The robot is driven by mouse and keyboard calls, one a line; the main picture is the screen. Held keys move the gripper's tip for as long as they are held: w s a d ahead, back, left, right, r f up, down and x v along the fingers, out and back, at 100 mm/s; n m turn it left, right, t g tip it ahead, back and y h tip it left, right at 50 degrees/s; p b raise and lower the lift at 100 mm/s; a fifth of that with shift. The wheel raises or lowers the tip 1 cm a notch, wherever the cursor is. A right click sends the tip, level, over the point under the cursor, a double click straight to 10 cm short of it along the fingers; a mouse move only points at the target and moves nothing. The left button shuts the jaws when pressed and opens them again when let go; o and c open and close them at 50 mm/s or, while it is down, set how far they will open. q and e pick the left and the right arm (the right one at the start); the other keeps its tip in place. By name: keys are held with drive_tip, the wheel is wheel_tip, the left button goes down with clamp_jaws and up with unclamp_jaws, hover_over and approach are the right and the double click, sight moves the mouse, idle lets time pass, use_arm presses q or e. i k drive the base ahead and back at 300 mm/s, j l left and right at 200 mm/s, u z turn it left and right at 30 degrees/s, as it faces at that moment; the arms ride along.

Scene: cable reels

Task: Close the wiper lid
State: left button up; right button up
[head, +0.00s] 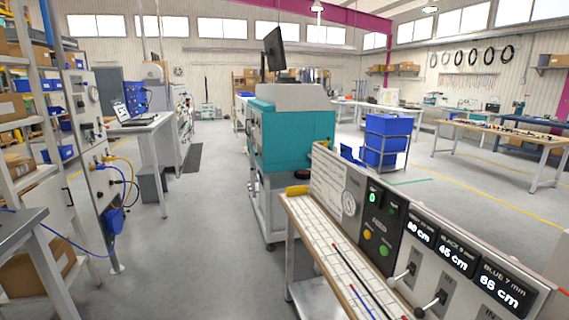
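I cannot make out for certain a wiper lid in the head view. A teal machine (300,140) with a light grey top cover (290,97) stands in the middle on a grey wheeled frame. In the right foreground is a measuring bench (335,240) with a control panel (378,225), several displays and levers. A small yellow part (297,190) sits at the bench's far left end; I cannot tell what it is. Neither of my grippers is in view.
Blue bins (386,140) on a rack stand behind the bench. A shelf rack (22,130) and a cable panel (100,170) line the left. A white table (150,125) with a laptop is further back. The grey floor (185,230) between is clear.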

sight(346, 151)
drive_tip(key=i+z, duration=0.2)
drive_tip(key=z, duration=0.2)
drive_tip(key=i+z, duration=0.2)
drive_tip(key=z, duration=0.15)
drive_tip(key=i+z, duration=0.2)
drive_tip(key=z, duration=0.2)
drive_tip(key=i+j+z, duration=0.3)
drive_tip(key=j+z, duration=0.25)
drive_tip(key=j, duration=0.25)
drive_tip(key=i+j+z, duration=0.15)
drive_tip(key=j+z, duration=0.15)
drive_tip(key=j, duration=0.15)
drive_tip(key=j+z, duration=0.25)
drive_tip(key=j, duration=0.25)
